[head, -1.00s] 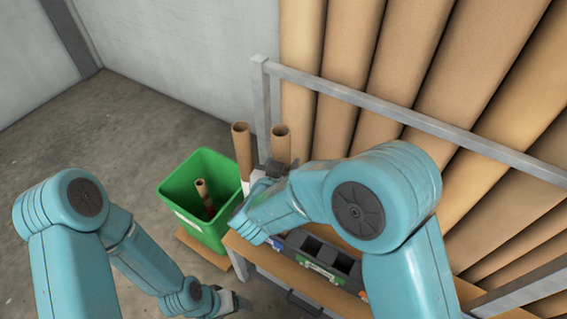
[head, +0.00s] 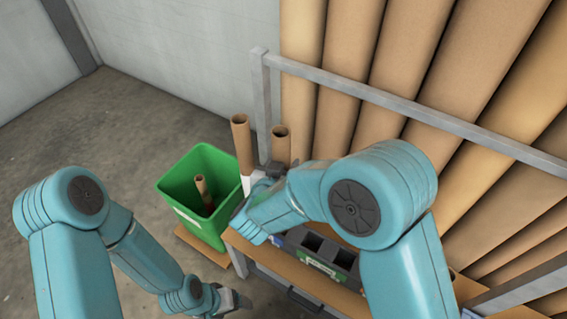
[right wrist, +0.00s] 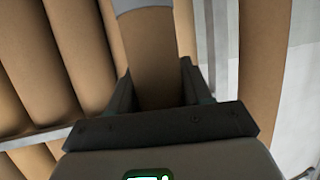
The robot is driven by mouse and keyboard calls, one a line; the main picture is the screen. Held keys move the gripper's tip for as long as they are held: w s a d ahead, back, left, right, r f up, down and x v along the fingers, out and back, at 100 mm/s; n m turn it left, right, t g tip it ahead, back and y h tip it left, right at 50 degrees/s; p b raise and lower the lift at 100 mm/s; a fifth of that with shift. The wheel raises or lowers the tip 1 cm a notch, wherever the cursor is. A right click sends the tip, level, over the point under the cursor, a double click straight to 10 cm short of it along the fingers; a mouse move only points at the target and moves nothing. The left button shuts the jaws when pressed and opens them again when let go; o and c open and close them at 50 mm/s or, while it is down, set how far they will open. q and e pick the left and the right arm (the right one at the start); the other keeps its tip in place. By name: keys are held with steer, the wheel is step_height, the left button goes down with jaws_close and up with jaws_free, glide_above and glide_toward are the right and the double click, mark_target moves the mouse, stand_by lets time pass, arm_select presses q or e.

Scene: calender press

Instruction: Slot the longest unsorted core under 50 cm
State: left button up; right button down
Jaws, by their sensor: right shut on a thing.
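My right gripper (head: 262,177) is shut on a brown cardboard core (head: 242,146), which stands nearly upright with its open end up. In the right wrist view the held core (right wrist: 152,62) passes between the jaws (right wrist: 155,95), with a pale grey band near the top edge. A second upright core (head: 280,146) stands just right of it; its lower part is hidden by my arm. A dark rack with square openings (head: 343,258) and a green label sits on the bench, partly covered by my right arm. My left gripper (head: 232,301) hangs low at the front; its jaws are unclear.
A green bin (head: 212,232) with a short core (head: 203,190) in it stands left of the wooden bench (head: 285,276). Large brown rolls (head: 375,110) lean behind a grey metal rail (head: 400,104) at the right. Open floor (head: 110,125) lies at the left.

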steer(key=shift+f+b, duration=0.5)
steer(key=shift+f, duration=0.2)
steer(key=shift+c, duration=2)
jaws_free()
